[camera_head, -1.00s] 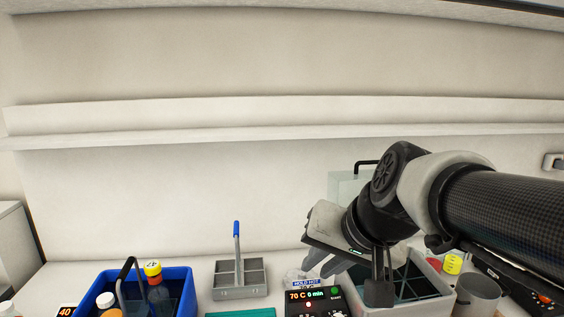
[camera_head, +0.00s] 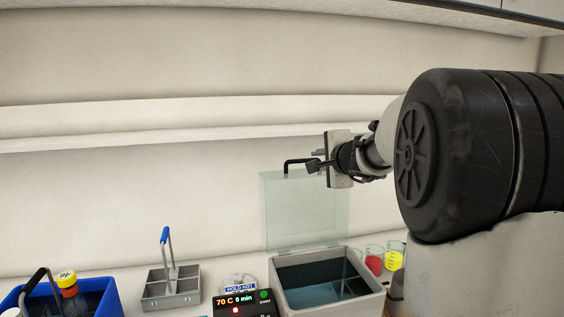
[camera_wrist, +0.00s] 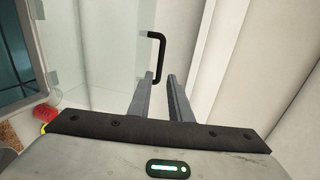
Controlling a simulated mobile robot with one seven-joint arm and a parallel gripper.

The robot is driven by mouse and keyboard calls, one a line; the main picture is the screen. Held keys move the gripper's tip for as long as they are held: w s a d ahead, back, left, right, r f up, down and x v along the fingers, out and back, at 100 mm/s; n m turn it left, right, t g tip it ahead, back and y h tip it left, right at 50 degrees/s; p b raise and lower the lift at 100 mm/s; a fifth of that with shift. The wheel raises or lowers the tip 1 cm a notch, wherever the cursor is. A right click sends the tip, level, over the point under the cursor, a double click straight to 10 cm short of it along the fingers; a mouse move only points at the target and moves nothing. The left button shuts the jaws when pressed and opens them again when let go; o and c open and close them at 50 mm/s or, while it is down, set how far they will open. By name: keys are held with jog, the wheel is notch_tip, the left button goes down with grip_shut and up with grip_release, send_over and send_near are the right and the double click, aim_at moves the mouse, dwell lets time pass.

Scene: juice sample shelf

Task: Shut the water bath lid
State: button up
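The water bath (camera_head: 372,299) is a grey box with dark liquid inside, at the lower right of the head view. Its clear lid (camera_head: 300,215) stands upright at the back edge, so the bath is open. A black bracket-shaped handle (camera_head: 298,161) juts from the lid's top; it also shows in the wrist view (camera_wrist: 161,48). My gripper (camera_head: 314,166) is at the handle, beside the lid's upper right. In the wrist view my fingers (camera_wrist: 160,77) are apart, with the handle's near end at or between their tips. I cannot tell whether they touch it.
The control box (camera_head: 243,302) reads 70 C, 0 min, left of the bath. A grey divided carrier (camera_head: 170,287) and a blue tub (camera_head: 113,300) stand further left. Beakers with red (camera_head: 374,264) and yellow (camera_head: 394,260) contents sit close right of the bath. A wall is behind.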

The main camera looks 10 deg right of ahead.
aim_at(305, 161)
jog(key=p+x, duration=0.2)
jog(key=x, duration=1.1)
jog(key=shift+p, duration=0.35)
jog(key=shift+s, duration=0.1)
grip_shut()
